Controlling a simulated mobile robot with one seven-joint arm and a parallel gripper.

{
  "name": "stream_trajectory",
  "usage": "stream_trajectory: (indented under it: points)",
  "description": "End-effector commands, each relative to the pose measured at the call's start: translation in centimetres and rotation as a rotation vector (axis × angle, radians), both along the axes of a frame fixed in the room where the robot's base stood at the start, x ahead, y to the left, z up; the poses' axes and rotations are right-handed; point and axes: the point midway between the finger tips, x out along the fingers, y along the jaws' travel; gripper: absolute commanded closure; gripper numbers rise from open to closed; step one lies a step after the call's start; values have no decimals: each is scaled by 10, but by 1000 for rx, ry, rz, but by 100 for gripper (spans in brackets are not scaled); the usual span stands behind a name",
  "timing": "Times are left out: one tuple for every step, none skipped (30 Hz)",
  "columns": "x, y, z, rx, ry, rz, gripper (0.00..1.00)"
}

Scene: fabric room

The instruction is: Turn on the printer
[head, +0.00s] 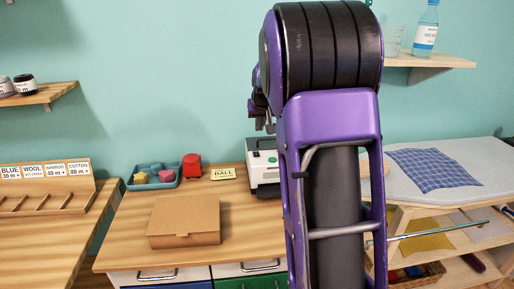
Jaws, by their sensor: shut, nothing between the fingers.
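The printer (263,174) is a small white and black machine at the back of the wooden desk, near the wall. A small green spot (272,159) shows on its upper part. My purple and black arm stands in front and hides the printer's right side. My gripper (269,127) shows only in part, left of the arm and just above the printer. It is shut and empty. I cannot tell whether it touches the printer.
A cardboard box (184,222) lies on the desk (130,240). Behind it are a blue tray (153,183) of coloured shapes, a red object (192,167) and a BALL card (223,173). An ironing board (440,190) with blue cloth stands right.

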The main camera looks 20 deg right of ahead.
Motion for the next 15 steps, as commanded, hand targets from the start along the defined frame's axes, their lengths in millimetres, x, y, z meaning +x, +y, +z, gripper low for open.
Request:
stream_trajectory:
  points:
    - [1, 0, -2, 0, 1, 0, 100]
    - [2, -1, -3, 0, 1, 1, 100]
    - [4, -1, -7, -1, 2, 0, 100]
    - [6, -2, -9, -1, 2, 0, 100]
    - [8, -3, -12, -1, 2, 0, 100]
    - [12, -4, -18, -1, 3, 0, 100]
    - [15, -5, -22, 0, 4, 0, 100]
    - [18, -6, -27, 0, 3, -1, 100]
    - [24, -7, -34, 0, 3, -1, 100]
    - [27, -9, -39, 0, 3, -1, 100]
    - [31, -10, -45, 1, 5, -1, 100]
    - [37, -11, -51, -1, 3, -1, 100]
    - [41, -13, -56, -1, 3, -1, 100]
    - [44, -14, -62, -1, 3, 0, 100]
    - [50, -15, -68, -1, 2, 0, 100]
